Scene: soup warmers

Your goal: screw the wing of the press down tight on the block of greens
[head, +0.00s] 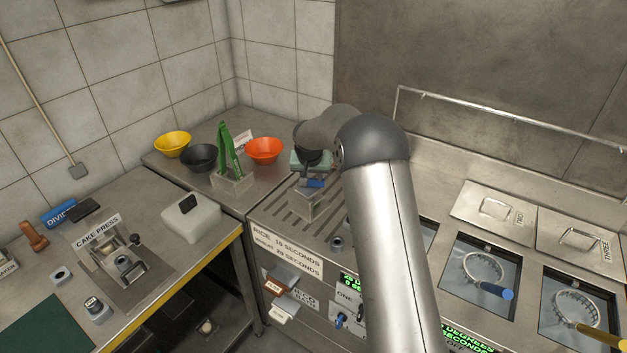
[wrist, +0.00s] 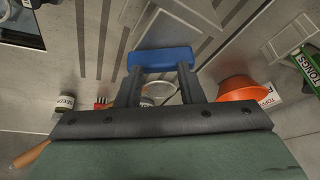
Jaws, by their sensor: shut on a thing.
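My gripper (head: 312,172) is over the slotted drain top. In the wrist view its two dark fingers (wrist: 160,84) are shut on a blue bar (wrist: 160,58), which spans the fingertips. In the head view the blue bar (head: 315,183) sits just above a small grey metal block-shaped stand (head: 308,206). It looks like the press's wing, but I cannot tell whether it is threaded into the stand. No block of greens can be made out; the gripper and arm hide part of this spot. A separate device labelled cake press (head: 128,266) stands on the left counter.
Yellow (head: 172,144), black (head: 199,157) and orange (head: 264,150) bowls stand behind, with green tongs (head: 229,150) upright in a grey holder. A white tub (head: 190,218) is on the left counter. Wells with blue (head: 494,290) and yellow (head: 600,330) basket handles lie right.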

